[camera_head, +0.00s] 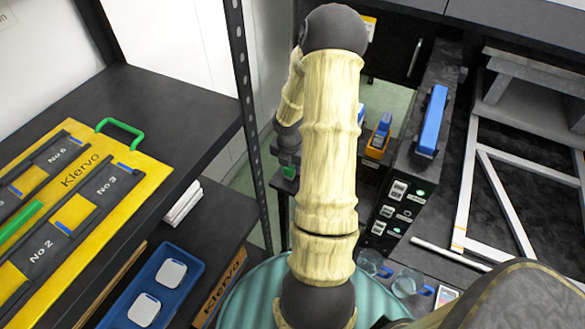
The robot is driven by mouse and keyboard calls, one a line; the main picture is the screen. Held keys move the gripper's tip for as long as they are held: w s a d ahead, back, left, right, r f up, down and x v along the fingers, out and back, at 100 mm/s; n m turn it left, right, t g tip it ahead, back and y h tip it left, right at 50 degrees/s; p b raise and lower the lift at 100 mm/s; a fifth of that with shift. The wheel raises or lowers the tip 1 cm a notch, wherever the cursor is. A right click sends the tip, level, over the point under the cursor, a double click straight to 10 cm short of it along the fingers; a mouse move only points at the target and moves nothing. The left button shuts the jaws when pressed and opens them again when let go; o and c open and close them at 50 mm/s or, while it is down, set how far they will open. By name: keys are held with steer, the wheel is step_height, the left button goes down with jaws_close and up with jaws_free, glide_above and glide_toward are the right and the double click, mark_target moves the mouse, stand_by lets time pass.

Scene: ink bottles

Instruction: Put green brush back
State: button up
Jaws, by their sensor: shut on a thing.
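My gripper (288,158) hangs left of my pale, ribbed arm, in the gap between the left shelving and the dark bench. It is shut on a small green piece, which I take to be the green brush (289,172). Only a bit of green shows below the fingers, and the rest is hidden. A yellow board (150,181) marked "Klervo" lies on the left shelf, far from my gripper. It has dark numbered strips, a green bar (20,222) and a green handle (120,128).
A black shelf post (245,95) stands between the board and my gripper. Below the shelf is a blue tray (190,284) with white pieces. On the right are a blue block (432,120), an orange-and-blue item (378,138), clear cups (404,285) and a white frame (503,200).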

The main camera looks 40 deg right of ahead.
steer(key=shift+d+f, duration=0.1)
steer(key=shift+f, duration=0.15)
steer(key=o, duration=0.9)
steer(key=shift+o, duration=0.2)
steer(key=shift+r, duration=0.1)
step_height(320, 180, up, 12)
steer(key=a+p, duration=0.1)
steer(key=p, duration=0.3)
steer(key=shift+s+a+p, duration=0.2)
steer(key=shift+s+p, duration=0.1)
steer(key=shift+p, duration=0.1)
